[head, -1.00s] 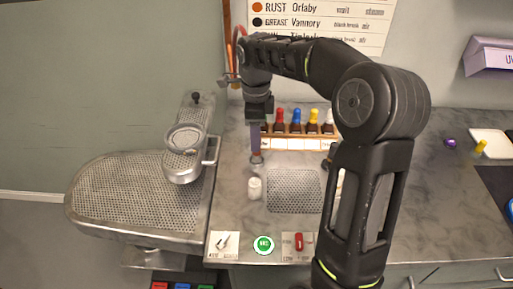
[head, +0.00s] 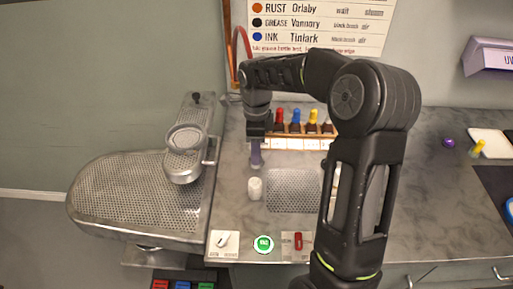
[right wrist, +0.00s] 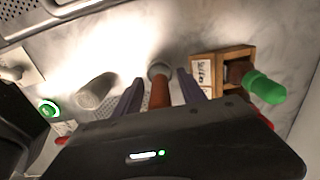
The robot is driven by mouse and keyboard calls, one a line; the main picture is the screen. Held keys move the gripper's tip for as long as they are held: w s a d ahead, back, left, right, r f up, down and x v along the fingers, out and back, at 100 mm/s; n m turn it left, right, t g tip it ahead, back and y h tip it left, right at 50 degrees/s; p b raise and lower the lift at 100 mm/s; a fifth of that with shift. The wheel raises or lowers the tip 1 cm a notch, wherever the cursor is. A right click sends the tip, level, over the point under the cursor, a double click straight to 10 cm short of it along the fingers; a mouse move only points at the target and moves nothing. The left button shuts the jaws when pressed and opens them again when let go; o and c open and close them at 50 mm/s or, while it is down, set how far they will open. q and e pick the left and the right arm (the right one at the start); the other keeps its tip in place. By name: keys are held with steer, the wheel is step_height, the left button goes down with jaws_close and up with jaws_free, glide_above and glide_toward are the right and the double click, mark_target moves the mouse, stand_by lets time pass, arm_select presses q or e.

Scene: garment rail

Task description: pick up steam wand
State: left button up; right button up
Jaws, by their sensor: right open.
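A reddish-brown rod with a round grey end, which looks like the steam wand (right wrist: 159,90), lies between my right fingers in the right wrist view. I cannot tell whether the fingers touch it. My right gripper (head: 256,160) has purple fingers, open, pointing down over the counter in front of the bottle rack. The right wrist view shows the same gripper (right wrist: 160,88) up close. In the head view the gripper hides the rod. My left gripper is not in view.
A white cylinder (head: 255,189) stands just in front of the gripper, beside a perforated mat (head: 292,190). A wooden rack (head: 300,143) of colour-topped bottles is behind. A perforated metal board (head: 130,195) lies left.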

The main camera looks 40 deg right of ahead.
jaws_close()
stand_by(0.4)
